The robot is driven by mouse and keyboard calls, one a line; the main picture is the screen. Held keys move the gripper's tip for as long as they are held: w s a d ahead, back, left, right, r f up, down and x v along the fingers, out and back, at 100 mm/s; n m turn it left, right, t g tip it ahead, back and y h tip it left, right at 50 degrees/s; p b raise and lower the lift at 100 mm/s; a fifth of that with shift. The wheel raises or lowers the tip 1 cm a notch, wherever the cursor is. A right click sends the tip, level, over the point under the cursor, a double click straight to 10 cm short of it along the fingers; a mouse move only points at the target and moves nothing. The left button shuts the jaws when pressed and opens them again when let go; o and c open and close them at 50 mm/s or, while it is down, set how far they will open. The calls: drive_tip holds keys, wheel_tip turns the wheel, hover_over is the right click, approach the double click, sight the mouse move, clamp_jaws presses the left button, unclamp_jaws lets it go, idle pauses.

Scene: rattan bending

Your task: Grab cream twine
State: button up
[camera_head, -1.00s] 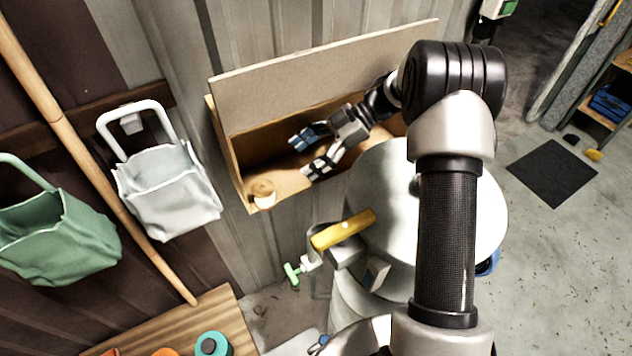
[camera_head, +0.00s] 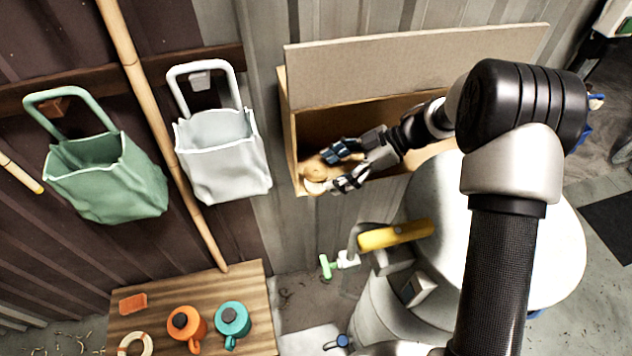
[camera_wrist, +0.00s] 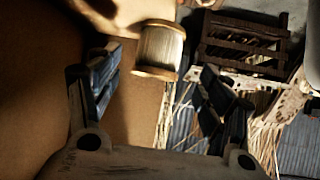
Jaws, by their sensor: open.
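The cream twine is a spool (camera_wrist: 159,50) with pale thread between tan end discs, seen in the wrist view just beyond and between my fingertips. In the head view the spool (camera_head: 314,186) shows only in part at the left front corner of the open cardboard box (camera_head: 291,130), partly hidden by my gripper. My gripper (camera_head: 335,166) is open, its fingers on either side of the spool in the head view. In the wrist view the fingers (camera_wrist: 155,85) are apart with nothing between their pads. I cannot tell whether they touch the spool.
The box's raised lid (camera_head: 415,68) stands behind my gripper. A white tank (camera_head: 540,240) with a yellow handle (camera_head: 396,235) is to the right. White (camera_head: 222,155) and green (camera_head: 105,178) bags hang left. A wooden table (camera_head: 255,300) holds two small pots.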

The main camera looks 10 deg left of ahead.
sight(316, 178)
drive_tip(key=b+x, duration=0.1)
drive_tip(key=x, duration=0.2)
drive_tip(key=b+x, duration=0.1)
drive_tip(key=x, duration=0.1)
drive_tip(key=shift+w+a+f, duration=0.1)
drive_tip(key=shift+a+f, duration=0.15)
drive_tip(key=shift+f, duration=0.2)
drive_tip(key=shift+c, duration=0.3)
drive_tip(key=c, duration=1.1)
